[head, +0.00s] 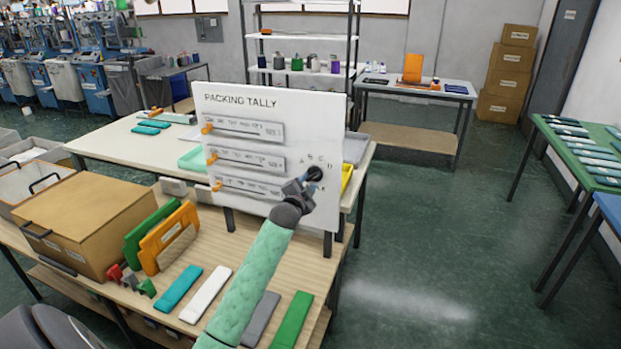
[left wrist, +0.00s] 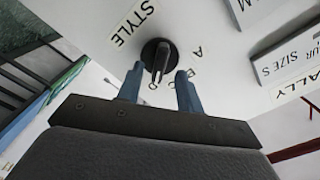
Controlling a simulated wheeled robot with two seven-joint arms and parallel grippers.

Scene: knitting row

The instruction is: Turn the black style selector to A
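The black style selector (head: 314,173) is a round knob low on the right side of the white PACKING TALLY board (head: 240,104). The letters A to D run in an arc by it. In the left wrist view, the selector (left wrist: 157,56) has a narrow raised bar; I cannot tell surely which letter it points to. My left gripper (head: 302,187) is at the selector, on a mint-green sleeved arm. Its two fingers (left wrist: 159,76) are apart, one on either side of the bar, with gaps visible. The gripper partly hides the letters. My right gripper is not in view.
The board stands on a wooden bench and carries three rows with orange sliders (head: 207,129). A cardboard box (head: 85,222), green and orange upright pieces (head: 168,237) and several flat coloured strips (head: 206,295) lie on the bench. Open floor lies to the right.

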